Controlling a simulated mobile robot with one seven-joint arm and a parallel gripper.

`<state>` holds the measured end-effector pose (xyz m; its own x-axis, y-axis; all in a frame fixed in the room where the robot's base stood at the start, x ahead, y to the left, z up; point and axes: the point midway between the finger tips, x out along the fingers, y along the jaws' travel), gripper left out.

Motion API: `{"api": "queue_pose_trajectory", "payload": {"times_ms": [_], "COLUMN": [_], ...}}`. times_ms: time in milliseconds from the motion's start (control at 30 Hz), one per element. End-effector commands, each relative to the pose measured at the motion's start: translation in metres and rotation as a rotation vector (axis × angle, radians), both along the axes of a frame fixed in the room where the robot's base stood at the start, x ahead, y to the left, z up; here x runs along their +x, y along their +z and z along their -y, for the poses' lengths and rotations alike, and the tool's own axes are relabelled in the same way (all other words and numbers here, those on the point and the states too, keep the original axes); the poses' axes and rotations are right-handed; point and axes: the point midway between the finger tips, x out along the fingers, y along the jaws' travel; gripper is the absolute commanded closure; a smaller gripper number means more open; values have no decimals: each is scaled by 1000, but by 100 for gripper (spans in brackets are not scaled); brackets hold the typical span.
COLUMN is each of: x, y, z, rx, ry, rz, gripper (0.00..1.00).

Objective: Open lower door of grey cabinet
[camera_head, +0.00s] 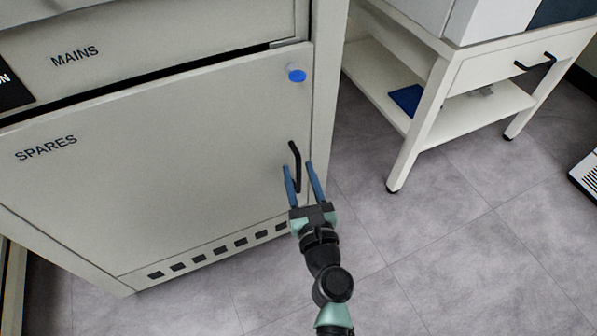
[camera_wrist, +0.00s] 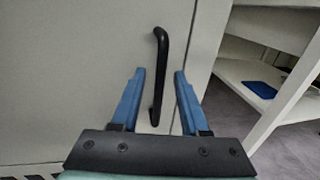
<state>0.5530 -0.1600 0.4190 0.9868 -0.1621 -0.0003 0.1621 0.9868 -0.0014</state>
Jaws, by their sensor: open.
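The grey cabinet's lower door (camera_head: 160,150), marked SPARES, looks shut. Its black bar handle (camera_head: 296,165) stands upright near the door's right edge. A round blue knob (camera_head: 297,75) sits above the handle. My gripper (camera_head: 303,168) is open, with its two blue fingers at the lower part of the handle. I cannot tell whether either finger touches the handle.
An upper panel marked MAINS (camera_head: 150,40) is above the door. A row of dark vent slots (camera_head: 215,251) runs below it. A white table (camera_head: 455,95) with a lower shelf stands to the right. Grey floor (camera_head: 440,240) is clear between.

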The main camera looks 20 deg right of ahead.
Motion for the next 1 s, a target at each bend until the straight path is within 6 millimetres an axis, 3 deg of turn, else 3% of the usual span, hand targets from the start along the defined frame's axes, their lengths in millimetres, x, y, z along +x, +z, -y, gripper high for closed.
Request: {"api": "queue_pose_trajectory", "payload": {"times_ms": [433,700,1000], "x": [11,10,10], "y": [0,0,0], "z": [1,1,1], "rx": [0,0,0], "ry": [1,1,1], "rz": [0,0,0], "gripper": [55,100,100]}}
